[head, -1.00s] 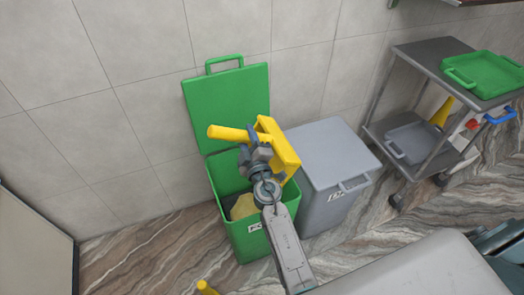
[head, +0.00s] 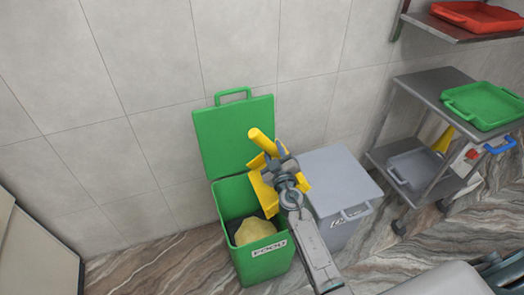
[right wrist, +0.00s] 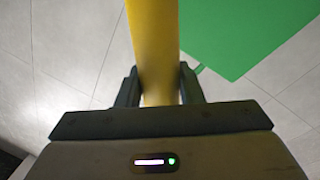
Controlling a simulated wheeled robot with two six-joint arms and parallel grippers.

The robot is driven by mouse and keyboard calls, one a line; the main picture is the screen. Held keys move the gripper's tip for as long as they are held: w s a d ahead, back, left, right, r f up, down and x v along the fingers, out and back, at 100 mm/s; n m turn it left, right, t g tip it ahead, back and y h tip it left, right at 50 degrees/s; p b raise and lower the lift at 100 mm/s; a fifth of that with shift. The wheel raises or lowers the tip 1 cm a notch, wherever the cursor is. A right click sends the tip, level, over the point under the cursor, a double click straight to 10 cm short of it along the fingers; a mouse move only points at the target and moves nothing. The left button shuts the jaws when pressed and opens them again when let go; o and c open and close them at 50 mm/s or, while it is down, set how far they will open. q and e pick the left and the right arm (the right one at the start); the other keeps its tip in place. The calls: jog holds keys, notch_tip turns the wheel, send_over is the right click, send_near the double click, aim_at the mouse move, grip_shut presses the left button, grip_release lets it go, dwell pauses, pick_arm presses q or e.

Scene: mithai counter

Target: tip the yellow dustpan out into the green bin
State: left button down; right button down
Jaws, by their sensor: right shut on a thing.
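The yellow dustpan (head: 262,196) is in my right gripper (head: 278,158), which is shut on its handle. In the right wrist view the yellow handle (right wrist: 153,50) runs between the two fingers of the gripper (right wrist: 160,88). The bin's green lid (head: 234,135) stands open against the wall. A pale yellowish lump (head: 256,232) lies inside the bin. My arm hides part of the pan. The left gripper does not show.
A grey bin (head: 335,172) with a closed lid stands right of the green bin. A metal trolley (head: 410,100) at the right holds a green tray (head: 484,104) and a grey tray (head: 412,168). A red tray (head: 478,16) is on a wall shelf.

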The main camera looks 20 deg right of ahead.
jog(key=d, duration=0.1)
jog(key=d+m+p, duration=0.1)
jog(key=shift+d+r, duration=0.3)
jog(key=shift+d, duration=0.05)
jog(key=d+f+m+g+b, duration=0.1)
jog(key=d+f+m+b, duration=0.1)
jog(key=d+m, duration=0.4)
jog(key=d+f, duration=0.1)
jog(key=d, duration=0.1)
jog(key=shift+w+d+f+h+b, duration=0.2)
jog(key=shift+d+f+h+b, duration=0.1)
jog(key=shift+d+f, duration=0.1)
